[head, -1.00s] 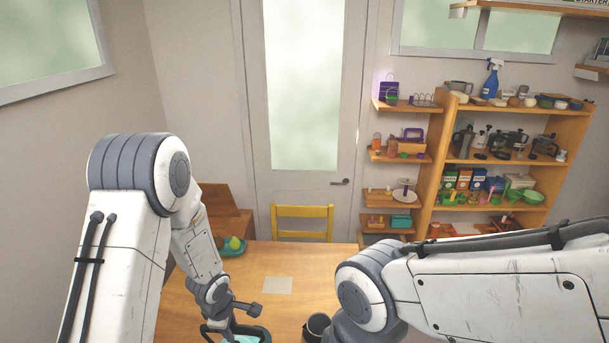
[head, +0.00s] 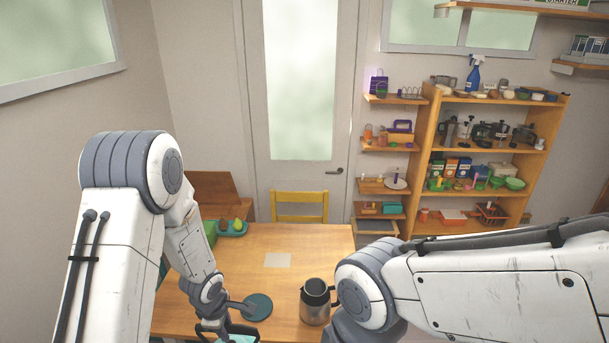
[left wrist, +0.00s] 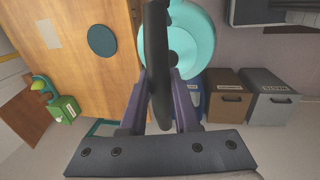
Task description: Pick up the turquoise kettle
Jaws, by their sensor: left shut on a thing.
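The turquoise kettle (left wrist: 203,40) is in my left gripper, with its dark handle (left wrist: 157,25) between the fingers in the left wrist view. My left gripper (left wrist: 160,82) is shut on that handle. In the wrist view the kettle hangs at the table's edge, mostly over the floor. In the head view only a turquoise strip of the kettle (head: 243,339) shows at the bottom edge, by my left gripper (head: 212,327). My right arm crosses the lower right of the head view, and its gripper is out of sight.
A yellow chair (head: 300,197) stands behind. Storage boxes (left wrist: 229,95) stand beyond the table in the wrist view.

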